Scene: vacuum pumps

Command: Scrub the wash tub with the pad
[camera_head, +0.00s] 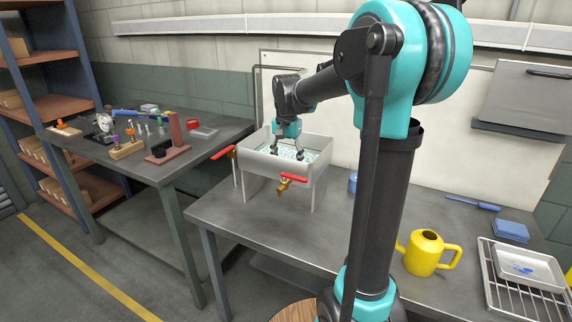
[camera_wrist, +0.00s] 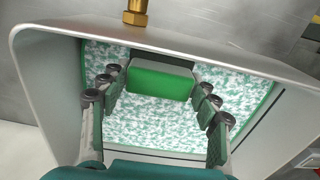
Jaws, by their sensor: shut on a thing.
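The wash tub (camera_wrist: 42,88) is a grey, square-rimmed basin. In the head view the tub (camera_head: 258,163) stands raised on legs at the left end of the grey bench. Its floor is covered with mottled white and green foam or residue (camera_wrist: 150,125). My gripper (camera_wrist: 158,80) reaches down into the tub and is shut on the green pad (camera_wrist: 160,82), one finger at each side. I cannot tell whether the pad touches the tub floor. In the head view my gripper (camera_head: 287,152) is inside the tub, and the pad is hidden there.
Red-handled brass taps (camera_head: 284,184) stick out of the tub's front and left side. A yellow watering can (camera_head: 424,252), a rack with a white tray (camera_head: 522,270), blue cloths (camera_head: 510,230) and a blue brush (camera_head: 474,203) lie right. A cluttered table (camera_head: 150,165) stands left.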

